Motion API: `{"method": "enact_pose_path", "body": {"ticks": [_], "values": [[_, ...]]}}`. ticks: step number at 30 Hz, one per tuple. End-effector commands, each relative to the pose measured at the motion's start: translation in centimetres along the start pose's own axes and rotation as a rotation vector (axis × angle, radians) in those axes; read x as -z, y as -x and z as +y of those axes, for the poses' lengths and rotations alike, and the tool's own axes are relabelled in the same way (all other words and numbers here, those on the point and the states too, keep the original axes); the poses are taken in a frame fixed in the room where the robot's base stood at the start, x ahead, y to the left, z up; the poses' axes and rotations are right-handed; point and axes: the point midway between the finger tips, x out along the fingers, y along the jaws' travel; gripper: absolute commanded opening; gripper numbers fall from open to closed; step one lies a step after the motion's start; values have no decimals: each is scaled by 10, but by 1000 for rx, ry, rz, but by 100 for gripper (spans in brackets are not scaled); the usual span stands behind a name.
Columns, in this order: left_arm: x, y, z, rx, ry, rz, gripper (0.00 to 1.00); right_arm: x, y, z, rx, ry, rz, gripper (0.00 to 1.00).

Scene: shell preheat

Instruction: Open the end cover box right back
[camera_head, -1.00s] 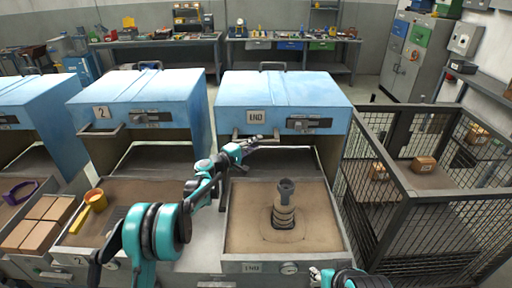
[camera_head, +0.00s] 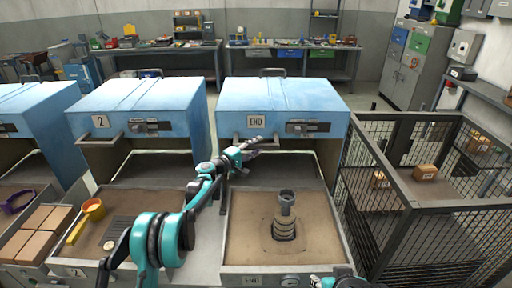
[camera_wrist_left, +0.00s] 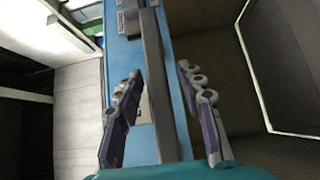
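The END cover (camera_head: 282,95) is a blue box lid with an END plate and a dark latch (camera_head: 308,127) on its front. It stands over the sand tray (camera_head: 338,262), with a dark opening beneath its front edge. My left gripper (camera_head: 253,148) is at the left part of the cover's front handle. In the left wrist view, the grey handle bar (camera_wrist_left: 163,85) runs between the two fingers of my left gripper (camera_wrist_left: 160,85). The fingers are spread, with gaps beside the bar. A bit of my right arm shows at the bottom edge; its gripper is out of sight.
A ringed metal part (camera_head: 286,215) stands upright in the END tray. A second blue box (camera_head: 142,98), marked 2, stands to the left. A wire-mesh cage (camera_head: 400,210) with small boxes stands close on the right. Workbenches (camera_head: 290,45) line the back wall.

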Motion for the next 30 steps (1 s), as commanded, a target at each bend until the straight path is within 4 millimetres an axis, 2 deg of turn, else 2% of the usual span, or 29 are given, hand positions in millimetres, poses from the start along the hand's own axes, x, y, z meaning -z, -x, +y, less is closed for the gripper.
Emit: {"method": "enact_pose_path", "body": {"ticks": [5,8,21,25,30], "values": [[0,1,0,0,0,0,38,0,0,0,0,0,0,40],[1,9,1,0,0,1,38,0,0,0,0,0,0,40],[1,97,0,0,0,3,38,0,0,0,0,0,0,40],[0,113,0,0,0,1,38,0,0,0,0,0,0,40],[0,120,0,0,0,0,38,0,0,0,0,0,0,40]]}}
